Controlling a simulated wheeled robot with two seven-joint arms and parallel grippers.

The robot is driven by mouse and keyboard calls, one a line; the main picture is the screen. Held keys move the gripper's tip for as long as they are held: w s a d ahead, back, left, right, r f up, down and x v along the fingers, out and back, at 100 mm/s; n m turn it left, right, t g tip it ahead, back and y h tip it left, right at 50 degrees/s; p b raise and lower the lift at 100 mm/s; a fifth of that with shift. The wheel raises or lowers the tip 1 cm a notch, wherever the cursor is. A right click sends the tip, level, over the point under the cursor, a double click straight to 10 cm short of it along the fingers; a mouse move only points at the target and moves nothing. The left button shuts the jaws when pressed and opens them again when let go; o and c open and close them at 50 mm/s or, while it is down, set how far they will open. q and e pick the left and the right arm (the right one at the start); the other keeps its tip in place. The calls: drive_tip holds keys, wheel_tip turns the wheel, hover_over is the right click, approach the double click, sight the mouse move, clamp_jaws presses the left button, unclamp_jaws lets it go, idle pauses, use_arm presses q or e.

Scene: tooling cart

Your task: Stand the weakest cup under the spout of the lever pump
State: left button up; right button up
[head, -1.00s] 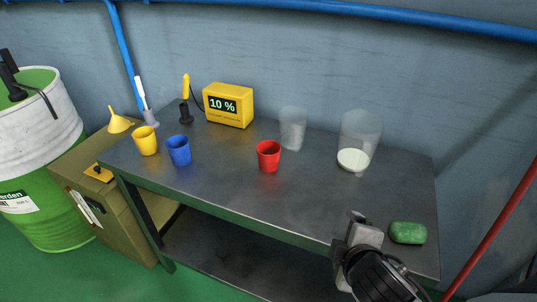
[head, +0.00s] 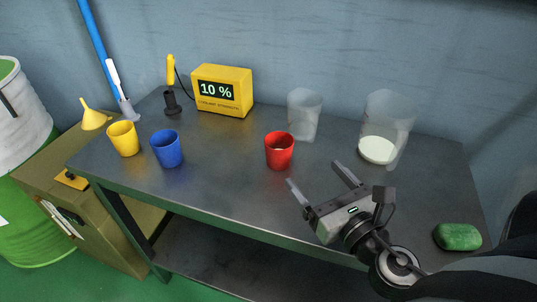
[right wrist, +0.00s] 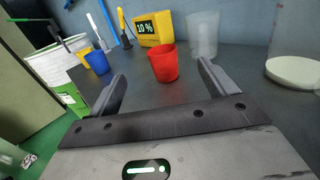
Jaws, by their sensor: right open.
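Three cups stand upright on the bench: a yellow cup (head: 123,139), a blue cup (head: 167,150) and a red cup (head: 280,152). The yellow box (head: 222,91) reads "10 %" and "coolant strength". My right gripper (head: 315,174) is open and empty, just in front of and right of the red cup. In the right wrist view the red cup (right wrist: 164,63) shows between and beyond the fingers, not gripped. The white and green drum (head: 22,120) is at the left edge; the pump on it is mostly cut off there. The left gripper is not in view.
The metal bench (head: 215,195) is clear in front of the cups. Two translucent containers (head: 305,114) (head: 388,117) stand at the back, the right one with pale contents. A dark holder with a yellow-handled probe (head: 171,85), a yellow funnel (head: 95,115) and a green block (head: 457,236) also show.

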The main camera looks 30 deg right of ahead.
sight(286, 151)
drive_tip(key=shift+w+f+b, duration=0.3)
drive_tip(key=shift+w+f, duration=0.1)
drive_tip(key=shift+f, duration=0.25)
drive_tip(key=shift+w+f+b, duration=0.25)
drive_tip(key=shift+w+f, duration=0.1)
drive_tip(key=shift+f, duration=0.25)
drive_tip(key=w+p, duration=0.2)
drive_tip(key=w, duration=0.1)
drive_tip(key=shift+w+d+r, duration=0.15)
drive_tip(key=shift+w+r, duration=0.1)
drive_tip(key=shift+r, duration=0.15)
drive_tip(key=w, duration=0.2)
drive_tip(key=w+p, duration=0.1)
drive_tip(key=w, duration=0.3)
drive_tip(key=shift+d+f+p, duration=0.25)
drive_tip(key=shift+p, duration=0.15)
drive_tip(key=shift+w+f, duration=0.1)
drive_tip(key=shift+w, duration=0.45)
drive_tip(key=w, duration=0.3)
drive_tip(key=w+f, duration=0.1)
drive_tip(key=w, duration=0.1)
drive_tip(key=shift+w+d, duration=0.1)
drive_tip(key=shift+d, duration=0.15)
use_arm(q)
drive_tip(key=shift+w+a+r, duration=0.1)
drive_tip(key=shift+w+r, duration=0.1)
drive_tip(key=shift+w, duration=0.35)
use_arm(e)
drive_tip(key=c, duration=1.2)
